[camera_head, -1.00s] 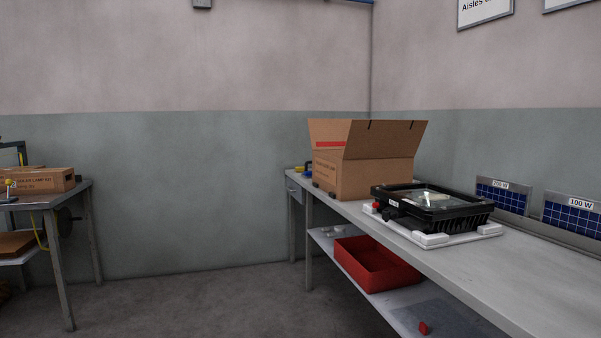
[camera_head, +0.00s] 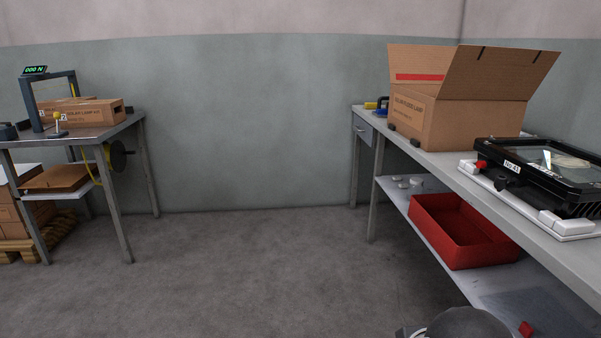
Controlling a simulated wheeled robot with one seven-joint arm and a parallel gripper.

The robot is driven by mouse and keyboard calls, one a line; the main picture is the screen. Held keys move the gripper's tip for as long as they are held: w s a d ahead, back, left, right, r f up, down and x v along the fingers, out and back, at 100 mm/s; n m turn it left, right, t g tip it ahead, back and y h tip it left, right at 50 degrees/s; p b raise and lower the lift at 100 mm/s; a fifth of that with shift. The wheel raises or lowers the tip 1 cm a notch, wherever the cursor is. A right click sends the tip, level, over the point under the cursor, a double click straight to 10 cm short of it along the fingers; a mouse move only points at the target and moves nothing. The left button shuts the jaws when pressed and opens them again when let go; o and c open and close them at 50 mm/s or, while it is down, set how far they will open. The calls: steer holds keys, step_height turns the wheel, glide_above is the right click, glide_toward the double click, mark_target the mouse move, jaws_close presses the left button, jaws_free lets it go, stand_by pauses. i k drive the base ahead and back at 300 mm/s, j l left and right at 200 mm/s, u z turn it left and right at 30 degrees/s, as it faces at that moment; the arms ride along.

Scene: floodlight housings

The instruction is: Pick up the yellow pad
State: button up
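A small yellow item (camera_head: 371,105) lies at the far end of the right workbench (camera_head: 560,228), beside a blue item (camera_head: 383,104) and left of the open cardboard box. It is too small to tell whether it is the yellow pad. My gripper is not in view. A dark rounded part at the bottom edge looks like part of my own arm.
An open cardboard box (camera_head: 455,122) and a black floodlight housing (camera_head: 545,172) on a white stand occupy the right bench. A red bin (camera_head: 460,232) sits on its lower shelf. A left table (camera_head: 90,131) holds a closed carton (camera_head: 85,111). The floor (camera_head: 240,270) between is clear.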

mark_target(367, 106)
steer(key=i, duration=2.35)
steer(key=j+u, duration=0.05)
steer(key=j, duration=0.05)
